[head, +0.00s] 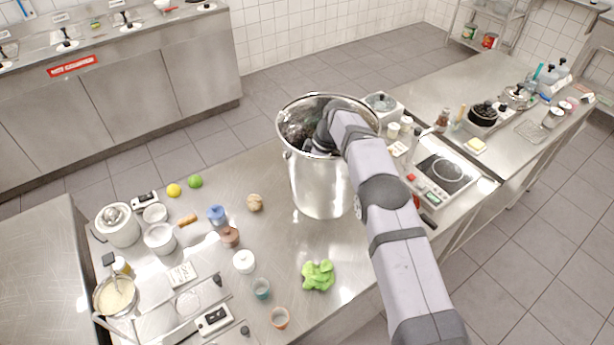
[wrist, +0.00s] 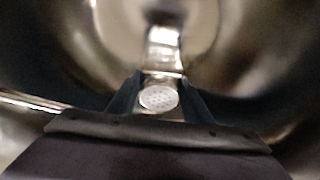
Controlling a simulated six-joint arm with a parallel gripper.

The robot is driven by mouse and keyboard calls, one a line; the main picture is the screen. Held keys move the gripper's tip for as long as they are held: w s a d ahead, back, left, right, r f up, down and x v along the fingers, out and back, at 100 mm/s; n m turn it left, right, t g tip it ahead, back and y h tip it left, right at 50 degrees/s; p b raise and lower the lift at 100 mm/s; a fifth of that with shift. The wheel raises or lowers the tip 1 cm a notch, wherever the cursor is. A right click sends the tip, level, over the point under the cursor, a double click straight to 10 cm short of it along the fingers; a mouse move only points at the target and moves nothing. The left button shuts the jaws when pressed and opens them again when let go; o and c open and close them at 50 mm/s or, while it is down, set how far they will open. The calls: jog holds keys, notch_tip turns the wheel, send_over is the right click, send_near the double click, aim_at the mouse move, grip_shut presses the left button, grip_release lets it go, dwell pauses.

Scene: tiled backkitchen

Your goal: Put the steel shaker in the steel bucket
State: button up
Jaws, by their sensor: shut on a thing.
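The steel bucket (head: 318,185) stands upright on the steel counter, tall and shiny, with its open rim facing up. My arm reaches over the rim, and its wrist is inside the bucket's mouth in the head view. In the wrist view my gripper (wrist: 159,97) is shut on the steel shaker (wrist: 158,98), whose round perforated top shows between the two dark fingers. The bucket's curved, reflective inner wall (wrist: 255,45) surrounds them. The shaker is hidden in the head view. I cannot tell whether it touches the bucket's bottom.
An induction hob (head: 445,172) and small jars stand right of the bucket. A green lettuce (head: 317,275) lies in front of it. Cups, a lime (head: 195,181), a lemon (head: 174,190) and a white pot (head: 117,228) are to the left. Bare counter lies around the bucket's base.

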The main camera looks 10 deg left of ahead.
jog(key=shift+f, duration=0.1)
jog(key=shift+f, duration=0.15)
jog(key=o, duration=1)
jog(key=shift+b+v, duration=1.2)
jog(key=shift+v, duration=4.95)
